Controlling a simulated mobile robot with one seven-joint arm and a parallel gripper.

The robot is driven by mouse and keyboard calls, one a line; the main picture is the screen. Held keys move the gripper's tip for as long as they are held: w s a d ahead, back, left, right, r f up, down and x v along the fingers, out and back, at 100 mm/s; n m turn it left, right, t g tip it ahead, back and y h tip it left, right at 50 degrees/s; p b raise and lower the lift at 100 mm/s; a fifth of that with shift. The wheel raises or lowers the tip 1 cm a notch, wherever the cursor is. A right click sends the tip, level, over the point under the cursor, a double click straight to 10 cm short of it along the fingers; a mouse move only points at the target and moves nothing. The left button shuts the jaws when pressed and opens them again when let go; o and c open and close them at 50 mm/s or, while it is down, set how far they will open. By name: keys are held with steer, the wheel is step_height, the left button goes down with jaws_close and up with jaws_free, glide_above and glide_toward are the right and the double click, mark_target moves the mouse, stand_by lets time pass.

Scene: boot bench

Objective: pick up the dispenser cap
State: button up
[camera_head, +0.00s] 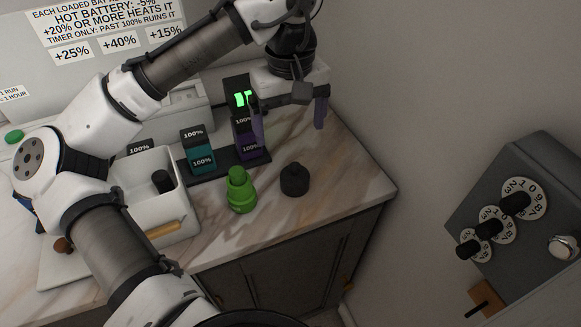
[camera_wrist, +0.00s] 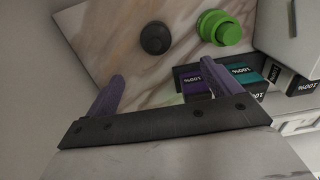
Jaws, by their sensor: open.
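A dark, round, cap-like piece with a small knob on top (camera_head: 295,180), which looks like the dispenser cap, stands on the marble counter near its right front corner. It also shows in the wrist view (camera_wrist: 155,38), ahead of my fingers. A green stepped dispenser-like piece (camera_head: 240,190) stands just left of it and also shows in the wrist view (camera_wrist: 220,30). My gripper (camera_head: 289,128) is open above the back of the counter, behind the dark cap. Its two purple fingers (camera_wrist: 162,72) are spread with nothing between them.
A dark rack holds a teal battery (camera_head: 200,152) and a purple one (camera_head: 249,147), close to my left finger. A white bin (camera_head: 182,215) stands at left. A wall bounds the right, with a grey dial box (camera_head: 525,225). Counter is clear right of the cap.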

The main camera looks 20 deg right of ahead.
mark_target(295, 165)
steer(key=f, duration=0.6)
steer(key=shift+s+f+p, duration=0.2)
steer(key=shift+f+p, duration=0.1)
steer(key=shift+f, duration=0.1)
steer(key=shift+s+d+f+p, duration=0.15)
steer(key=shift+f+p, duration=0.25)
steer(key=shift+f, duration=0.95)
steer(key=shift+s+d+f+p, duration=0.15)
steer(key=shift+f+p, duration=0.2)
steer(key=shift+f, duration=1)
steer(key=shift+c, duration=0.2)
steer(key=c, duration=1)
